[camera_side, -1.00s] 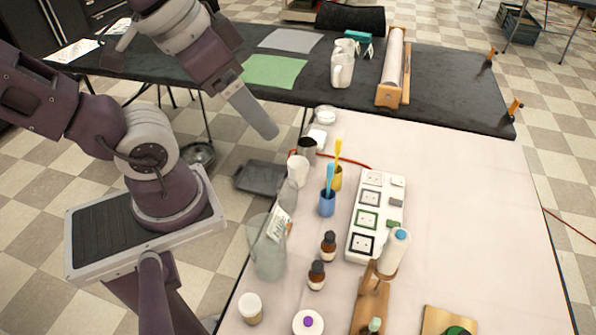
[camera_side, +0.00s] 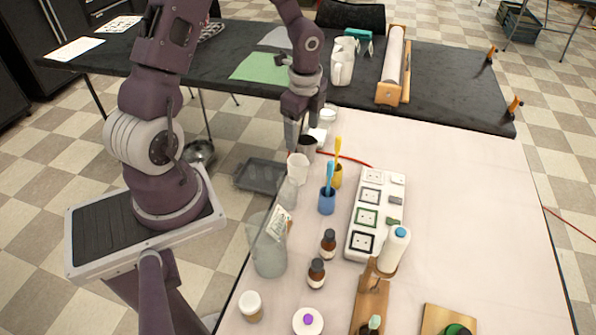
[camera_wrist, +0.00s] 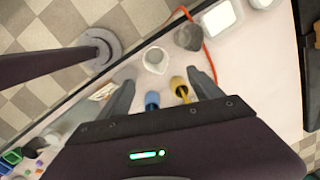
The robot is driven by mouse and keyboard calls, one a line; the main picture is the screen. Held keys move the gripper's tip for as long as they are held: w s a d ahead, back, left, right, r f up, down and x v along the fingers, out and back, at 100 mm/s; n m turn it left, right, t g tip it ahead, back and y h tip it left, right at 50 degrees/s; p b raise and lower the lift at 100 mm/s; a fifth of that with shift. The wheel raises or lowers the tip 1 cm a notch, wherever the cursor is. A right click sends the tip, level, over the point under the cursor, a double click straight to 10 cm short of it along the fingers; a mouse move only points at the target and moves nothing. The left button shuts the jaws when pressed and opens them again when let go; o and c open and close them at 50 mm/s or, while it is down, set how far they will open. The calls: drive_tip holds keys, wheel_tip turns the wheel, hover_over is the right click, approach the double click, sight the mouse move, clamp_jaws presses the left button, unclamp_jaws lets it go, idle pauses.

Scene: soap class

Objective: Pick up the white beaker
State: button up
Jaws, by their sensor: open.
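The white beaker (camera_side: 298,168) stands upright near the left edge of the light table, in front of a dark grey cup (camera_side: 307,146). In the wrist view the white beaker (camera_wrist: 156,60) shows from above, its opening facing the camera, just beyond and between the fingertips. My gripper (camera_side: 297,142) is open and empty, with its fingers pointing down above and just behind the beaker in the side view. In the wrist view my gripper (camera_wrist: 158,76) shows a wide gap between its fingers. Contact with the beaker is not visible.
Close by stand a blue holder (camera_side: 327,204) and a yellow holder (camera_side: 336,180) with toothbrushes. The light table's right side is clear.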

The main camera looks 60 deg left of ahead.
sight(298, 169)
drive_tip(key=f, duration=0.5)
drive_tip(key=a+f+m+h, duration=0.1)
drive_tip(key=f, duration=0.4)
drive_tip(key=f+m, duration=0.1)
drive_tip(key=f, duration=0.3)
drive_tip(key=shift+s+a+f, duration=0.15)
drive_tip(key=shift+s+f, duration=0.1)
drive_tip(key=shift+f, duration=0.15)
drive_tip(key=shift+r, duration=0.1)
drive_tip(key=c, duration=1.4)
